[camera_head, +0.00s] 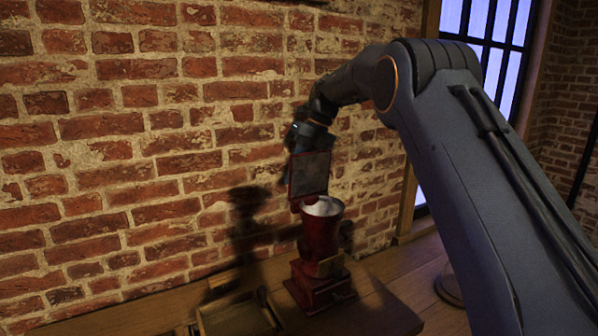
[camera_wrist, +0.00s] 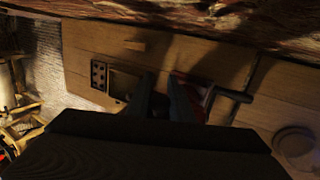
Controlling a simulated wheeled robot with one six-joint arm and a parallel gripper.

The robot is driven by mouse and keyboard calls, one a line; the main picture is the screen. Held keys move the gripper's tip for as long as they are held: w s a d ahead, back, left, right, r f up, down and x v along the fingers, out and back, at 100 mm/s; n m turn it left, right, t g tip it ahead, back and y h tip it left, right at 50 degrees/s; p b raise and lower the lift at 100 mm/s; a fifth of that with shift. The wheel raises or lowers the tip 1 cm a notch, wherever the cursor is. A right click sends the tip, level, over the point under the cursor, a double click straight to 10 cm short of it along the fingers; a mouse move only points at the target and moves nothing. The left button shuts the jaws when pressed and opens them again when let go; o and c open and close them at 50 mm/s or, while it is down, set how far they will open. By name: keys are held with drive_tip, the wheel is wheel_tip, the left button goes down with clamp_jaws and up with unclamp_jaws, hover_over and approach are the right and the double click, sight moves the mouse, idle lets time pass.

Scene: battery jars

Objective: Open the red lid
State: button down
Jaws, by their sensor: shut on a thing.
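The red lid (camera_head: 309,174) is a square panel with a red rim and a greyish face. It stands raised and nearly upright above the back of the red jar-like body (camera_head: 321,235), whose pale round opening (camera_head: 322,206) shows uncovered. My gripper (camera_head: 308,150) is at the lid's upper part, shut on it, with the arm reaching in from the right. In the wrist view my dark fingers (camera_wrist: 164,98) point down at the table, with a bit of the red body (camera_wrist: 205,95) just right of them. The exact contact of the fingers on the lid is hidden.
A wooden tray or box (camera_head: 235,315) lies left of the red body. A dark crank handle (camera_wrist: 234,95) sticks out to the right in the wrist view. A brick wall (camera_head: 130,130) stands close behind. A round object (camera_head: 449,289) is at the right.

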drive_tip(key=shift+w+a+f+g, duration=0.15)
drive_tip(key=shift+f+g, duration=0.05)
drive_tip(key=shift+g, duration=0.1)
idle(0.4)
drive_tip(key=c, duration=1.6)
unclamp_jaws()
drive_tip(key=shift+b+v, duration=1.6)
drive_tip(key=shift+v, duration=2.35)
drive_tip(key=shift+r+p, duration=0.1)
drive_tip(key=shift+p, duration=0.35)
